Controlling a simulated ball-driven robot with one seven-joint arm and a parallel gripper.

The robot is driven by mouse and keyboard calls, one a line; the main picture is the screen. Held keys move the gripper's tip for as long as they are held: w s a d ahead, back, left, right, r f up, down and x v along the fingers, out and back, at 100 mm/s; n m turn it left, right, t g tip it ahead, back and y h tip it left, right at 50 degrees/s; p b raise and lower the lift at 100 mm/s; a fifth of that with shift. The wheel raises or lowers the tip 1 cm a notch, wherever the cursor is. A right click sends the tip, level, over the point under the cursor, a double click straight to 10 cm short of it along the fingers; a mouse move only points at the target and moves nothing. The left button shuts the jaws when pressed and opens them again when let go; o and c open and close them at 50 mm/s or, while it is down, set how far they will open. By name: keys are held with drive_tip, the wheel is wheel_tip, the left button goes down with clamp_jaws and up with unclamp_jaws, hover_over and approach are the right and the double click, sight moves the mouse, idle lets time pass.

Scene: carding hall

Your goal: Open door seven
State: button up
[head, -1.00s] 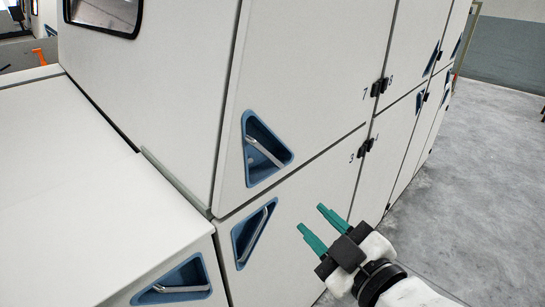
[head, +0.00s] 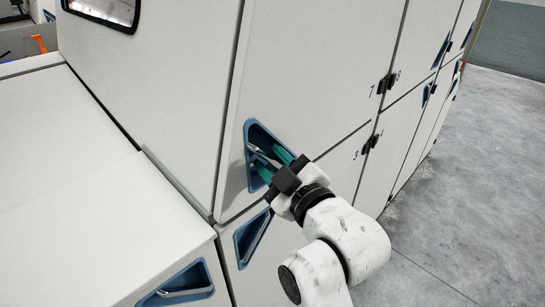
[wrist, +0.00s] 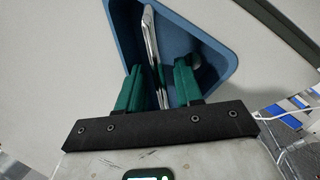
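Door seven (head: 310,75) is the large pale upper panel with a "7" near its right edge, and it looks shut. Its metal bar handle (head: 260,154) sits in a blue triangular recess (head: 251,131) near the door's lower left corner. My gripper (head: 271,165) reaches into this recess with its green fingers. In the wrist view the handle (wrist: 151,34) runs between the two fingers of my gripper (wrist: 158,80). The fingers are apart, one on each side of the bar, with a gap visible on the right side. The lower part of the bar is partly hidden between the fingers.
A lower door with its own blue recess (head: 253,237) lies just below my gripper. A pale low cabinet (head: 70,190) with another recessed handle (head: 178,286) stands at the left. Black hinges (head: 385,84) mark the door's right edge. Grey floor (head: 470,190) is clear at the right.

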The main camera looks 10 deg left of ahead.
clamp_jaws()
idle(0.4)
